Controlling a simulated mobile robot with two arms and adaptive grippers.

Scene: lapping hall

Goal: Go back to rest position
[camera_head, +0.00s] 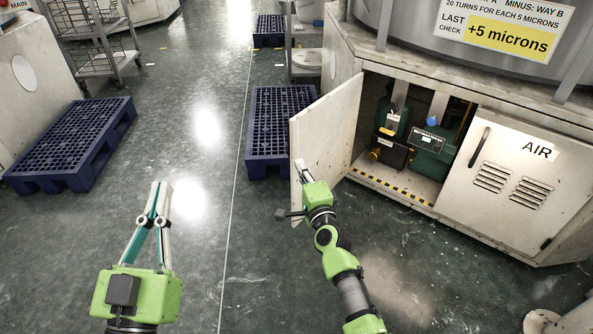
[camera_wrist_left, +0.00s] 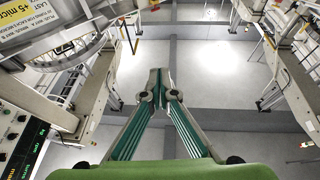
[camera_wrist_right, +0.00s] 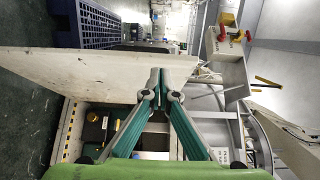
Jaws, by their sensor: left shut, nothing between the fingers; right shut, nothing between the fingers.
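My left gripper (camera_head: 161,187) is raised over open floor at the left of the head view. Its fingers meet at the tips with nothing between them, as in the left wrist view (camera_wrist_left: 158,74). My right gripper (camera_head: 300,166) is beside the open cabinet door (camera_head: 328,140), overlapping its free edge in the head view. In the right wrist view (camera_wrist_right: 159,74) its fingers are together and empty, in front of the white door panel (camera_wrist_right: 90,75). I cannot tell whether the tips touch the door.
The open cabinet (camera_head: 392,188) holds a green pump unit (camera_head: 430,150). The AIR door (camera_head: 505,185) beside it is closed. Blue pallets lie at left (camera_head: 70,145) and behind the open door (camera_head: 268,125). A wire cart (camera_head: 90,40) stands at the back left. The floor between is clear.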

